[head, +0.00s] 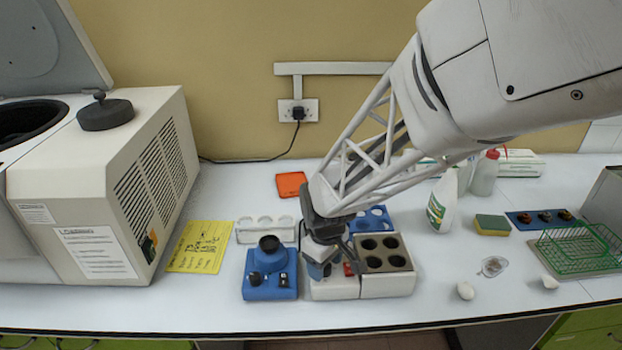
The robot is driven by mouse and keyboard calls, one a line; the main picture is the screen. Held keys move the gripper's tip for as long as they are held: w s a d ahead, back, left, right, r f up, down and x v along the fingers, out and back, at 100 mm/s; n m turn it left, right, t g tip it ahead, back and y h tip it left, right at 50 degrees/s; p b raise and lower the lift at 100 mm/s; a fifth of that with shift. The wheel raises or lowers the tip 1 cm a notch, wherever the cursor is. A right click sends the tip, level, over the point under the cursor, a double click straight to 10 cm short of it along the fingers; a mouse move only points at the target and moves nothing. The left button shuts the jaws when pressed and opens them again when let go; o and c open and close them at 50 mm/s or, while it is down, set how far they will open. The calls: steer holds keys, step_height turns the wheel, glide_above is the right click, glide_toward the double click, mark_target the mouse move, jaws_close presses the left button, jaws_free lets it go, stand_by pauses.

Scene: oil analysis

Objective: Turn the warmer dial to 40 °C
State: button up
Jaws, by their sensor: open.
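The warmer is a pale block with several dark round wells (388,262) in its top and a white control section (335,290) on its left. My gripper (321,272) points down over the control section, close to its back left part. Its jaws are open, though the gap between the fingers is hard to see from here. The dial and its scale are hidden or too small to make out, so the set temperature cannot be read. A small red part (348,269) shows on the control section to the right of my gripper.
A blue mixer (270,284) with a black cup stands just left of the warmer. A white rack (265,236) and a blue rack (378,219) stand behind. A large centrifuge (100,200) fills the left. Bottles (443,205) and a green wire basket (578,250) are right.

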steer(key=c, duration=0.9)
steer(key=shift+m, duration=0.4)
steer(key=m, duration=0.9)
steer(key=o, duration=0.9)
